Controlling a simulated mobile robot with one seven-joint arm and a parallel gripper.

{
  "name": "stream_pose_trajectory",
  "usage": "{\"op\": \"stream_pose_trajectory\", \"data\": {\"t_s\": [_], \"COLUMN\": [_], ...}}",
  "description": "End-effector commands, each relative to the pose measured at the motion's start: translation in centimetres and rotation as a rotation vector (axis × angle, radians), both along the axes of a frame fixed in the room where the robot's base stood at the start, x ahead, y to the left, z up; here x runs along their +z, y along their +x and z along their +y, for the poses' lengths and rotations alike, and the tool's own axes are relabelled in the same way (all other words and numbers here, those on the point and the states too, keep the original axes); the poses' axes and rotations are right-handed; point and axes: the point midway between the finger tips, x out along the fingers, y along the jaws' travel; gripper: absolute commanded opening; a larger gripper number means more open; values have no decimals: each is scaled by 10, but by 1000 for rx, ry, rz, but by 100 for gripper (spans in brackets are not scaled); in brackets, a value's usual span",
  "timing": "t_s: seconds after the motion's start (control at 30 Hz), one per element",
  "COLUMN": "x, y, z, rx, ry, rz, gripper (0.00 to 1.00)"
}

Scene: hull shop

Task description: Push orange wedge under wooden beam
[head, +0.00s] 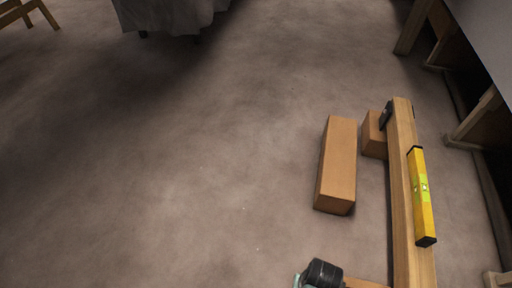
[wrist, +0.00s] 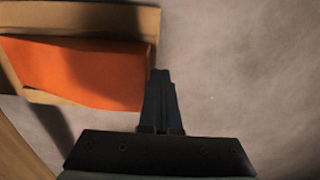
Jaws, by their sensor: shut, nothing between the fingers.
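The orange wedge (wrist: 85,72) lies at the upper left of the wrist view, on or against a tan wooden block (wrist: 95,16). My gripper (wrist: 160,75) is shut and empty. Its fingertips are just right of the wedge's right end; I cannot tell whether they touch it. The wooden beam (head: 402,180) runs lengthwise at the right of the head view. A wooden edge, probably the beam, shows at the lower left of the wrist view (wrist: 14,155). The wedge and my fingertips do not show in the head view.
A yellow spirit level (head: 422,200) lies on the beam. A long wooden block (head: 337,165) lies on the floor left of it. A smaller block (head: 373,138) and a black item (head: 386,114) are by its far end. The floor to the left is clear.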

Motion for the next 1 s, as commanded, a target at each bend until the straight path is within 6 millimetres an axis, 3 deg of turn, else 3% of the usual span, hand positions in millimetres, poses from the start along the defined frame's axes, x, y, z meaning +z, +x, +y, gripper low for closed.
{"op": "stream_pose_trajectory", "data": {"t_s": [1.0], "x": [1], "y": [-14], "z": [-50], "rx": [-2], "ry": [-2], "rz": [-2], "gripper": [0]}}
